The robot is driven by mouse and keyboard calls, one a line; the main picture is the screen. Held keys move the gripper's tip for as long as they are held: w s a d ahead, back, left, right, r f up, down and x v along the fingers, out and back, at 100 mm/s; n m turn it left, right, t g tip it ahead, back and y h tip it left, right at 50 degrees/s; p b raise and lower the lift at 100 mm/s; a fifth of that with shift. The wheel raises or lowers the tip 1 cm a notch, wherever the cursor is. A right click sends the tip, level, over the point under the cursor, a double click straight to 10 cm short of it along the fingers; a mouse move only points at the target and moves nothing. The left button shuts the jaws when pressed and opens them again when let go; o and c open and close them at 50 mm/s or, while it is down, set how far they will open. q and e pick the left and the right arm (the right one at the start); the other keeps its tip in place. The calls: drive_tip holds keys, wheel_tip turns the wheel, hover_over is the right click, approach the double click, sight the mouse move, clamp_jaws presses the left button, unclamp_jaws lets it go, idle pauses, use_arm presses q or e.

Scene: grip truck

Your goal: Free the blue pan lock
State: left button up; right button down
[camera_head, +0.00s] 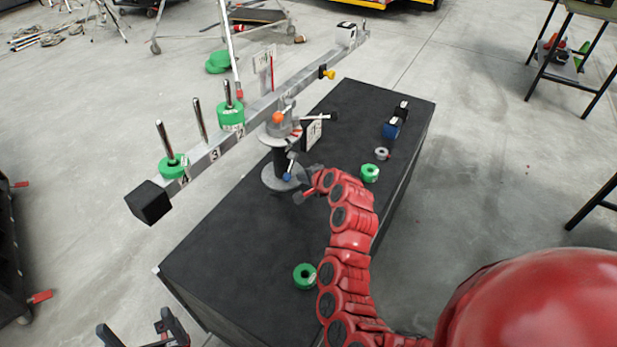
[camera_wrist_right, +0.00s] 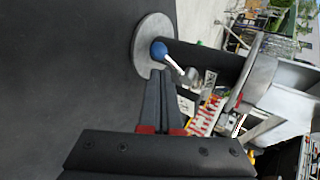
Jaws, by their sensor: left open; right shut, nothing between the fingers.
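The blue pan lock is a lever with a blue ball knob (camera_head: 287,177) on the grey stand (camera_head: 280,175) that carries the long beam. It also shows in the right wrist view as a blue knob (camera_wrist_right: 158,51) on a light rod, just beyond my fingertips. My right gripper (camera_head: 303,183) is close beside the knob, to its right in the head view. In the wrist view its fingers (camera_wrist_right: 163,80) are shut together with nothing between them. I cannot tell whether they touch the knob. My left gripper (camera_head: 145,335) is open and empty at the bottom left.
A grey beam (camera_head: 215,150) with upright pegs and green weights crosses above the black table (camera_head: 240,250). An orange knob (camera_head: 278,118) sits on the pivot. Loose green weights (camera_head: 304,276), (camera_head: 370,173) and a blue block (camera_head: 391,128) lie on the table.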

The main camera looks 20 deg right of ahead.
drive_tip(key=shift+w+r+x, duration=0.1)
drive_tip(key=shift+r+x, duration=0.05)
drive_tip(key=shift+x, duration=0.65)
drive_tip(key=shift+w+r+x, duration=0.1)
drive_tip(key=shift+r+x, duration=0.05)
drive_tip(key=shift+x, duration=0.65)
drive_tip(key=shift+w+r+x, duration=0.1)
drive_tip(key=shift+r+x, duration=0.05)
drive_tip(key=shift+x, duration=0.6)
drive_tip(key=shift+a, duration=0.1)
